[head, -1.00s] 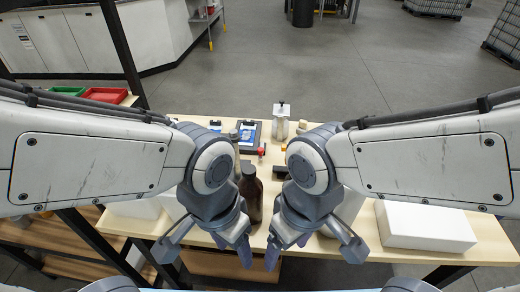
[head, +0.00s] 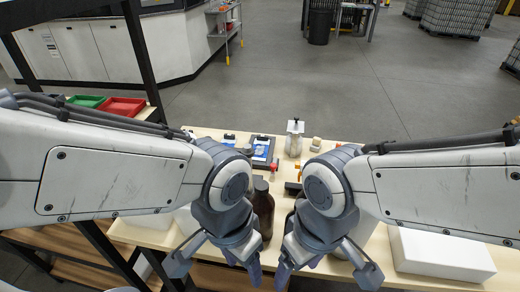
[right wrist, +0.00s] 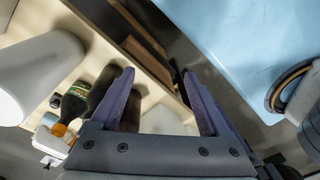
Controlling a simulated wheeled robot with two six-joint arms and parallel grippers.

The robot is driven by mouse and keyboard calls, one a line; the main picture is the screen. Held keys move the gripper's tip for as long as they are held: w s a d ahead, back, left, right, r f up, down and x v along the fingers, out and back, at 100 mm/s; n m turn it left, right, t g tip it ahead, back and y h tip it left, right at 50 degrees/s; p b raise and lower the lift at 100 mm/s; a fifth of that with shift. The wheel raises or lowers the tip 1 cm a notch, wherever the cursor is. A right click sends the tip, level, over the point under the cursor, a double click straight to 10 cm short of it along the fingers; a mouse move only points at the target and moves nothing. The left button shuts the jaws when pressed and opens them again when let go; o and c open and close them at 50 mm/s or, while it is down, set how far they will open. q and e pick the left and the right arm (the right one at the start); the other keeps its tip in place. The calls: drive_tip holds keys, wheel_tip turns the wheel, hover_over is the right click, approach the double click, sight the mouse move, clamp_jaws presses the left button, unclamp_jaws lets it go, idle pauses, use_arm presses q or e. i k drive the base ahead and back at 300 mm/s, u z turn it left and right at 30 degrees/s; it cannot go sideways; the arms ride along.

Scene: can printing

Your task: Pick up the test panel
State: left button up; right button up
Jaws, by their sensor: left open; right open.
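A dark flat board with a blue and white face (head: 262,149) lies at the back of the table, and a similar blue and white piece (head: 229,139) lies to its left. I cannot tell which is the test panel. My left gripper (head: 214,262) is open and empty at the table's front edge, well in front of both. My right gripper (head: 326,264) is open and empty, to the right of the left one. In the right wrist view the right gripper's fingers (right wrist: 158,88) are apart with nothing held between them.
A dark brown bottle (head: 263,208) stands between my arms. A metal-topped clear container (head: 294,138) stands at the back of the table. A white block (head: 440,253) lies at the right. Red (head: 122,107) and green (head: 86,101) trays sit on a shelf at the left.

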sight(261, 145)
drive_tip(key=u, duration=0.05)
drive_tip(key=k, duration=0.5)
drive_tip(key=u, duration=1.25)
drive_tip(key=i, duration=0.65)
drive_tip(key=z, duration=1)
drive_tip(key=i, duration=0.5)
drive_tip(key=u, duration=0.05)
